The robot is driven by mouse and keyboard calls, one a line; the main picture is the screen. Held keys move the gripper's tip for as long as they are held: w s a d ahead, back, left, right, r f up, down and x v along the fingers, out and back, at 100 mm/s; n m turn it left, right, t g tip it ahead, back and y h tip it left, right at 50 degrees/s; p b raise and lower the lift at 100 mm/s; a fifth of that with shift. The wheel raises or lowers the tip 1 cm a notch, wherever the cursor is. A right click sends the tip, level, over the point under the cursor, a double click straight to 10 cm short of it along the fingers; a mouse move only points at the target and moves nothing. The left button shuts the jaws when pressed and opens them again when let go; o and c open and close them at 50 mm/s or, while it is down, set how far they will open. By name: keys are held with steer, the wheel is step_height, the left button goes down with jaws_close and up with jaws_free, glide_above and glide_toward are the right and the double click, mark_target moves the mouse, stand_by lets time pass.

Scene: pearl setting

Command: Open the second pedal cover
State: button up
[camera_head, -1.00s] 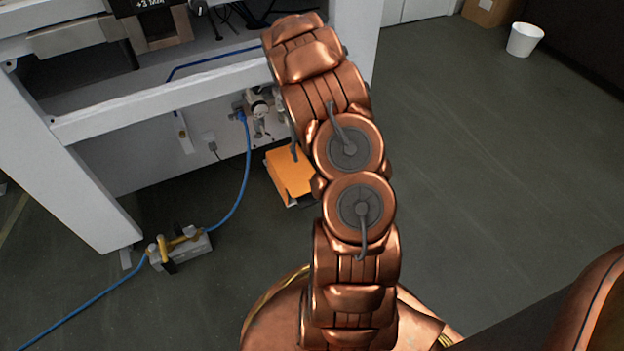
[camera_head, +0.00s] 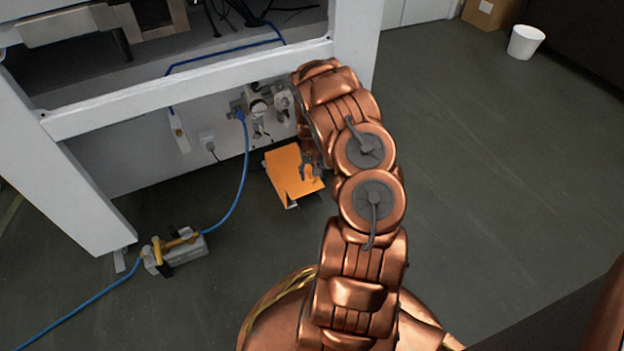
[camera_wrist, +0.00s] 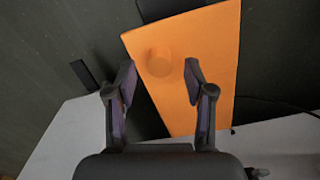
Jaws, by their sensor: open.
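An orange pedal cover (camera_head: 284,166) lies low over the floor beside the white machine frame in the head view. In the wrist view the orange cover (camera_wrist: 206,45) fills the upper middle and carries a round orange knob (camera_wrist: 159,62). My gripper (camera_wrist: 160,76) is open, with one fingertip on each side of the knob in the picture; I cannot tell whether they touch it. In the head view my gripper (camera_head: 311,172) is small and dark over the right part of the cover. What lies under the cover is mostly hidden.
A grey and yellow pedal unit (camera_head: 178,250) on a blue hose (camera_head: 240,180) sits on the floor to the left. The white machine frame (camera_head: 180,95) stands close behind. A white bin (camera_head: 525,42) is far right.

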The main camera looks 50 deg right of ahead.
step_height(320, 180, down, 2)
jaws_close()
stand_by(0.6)
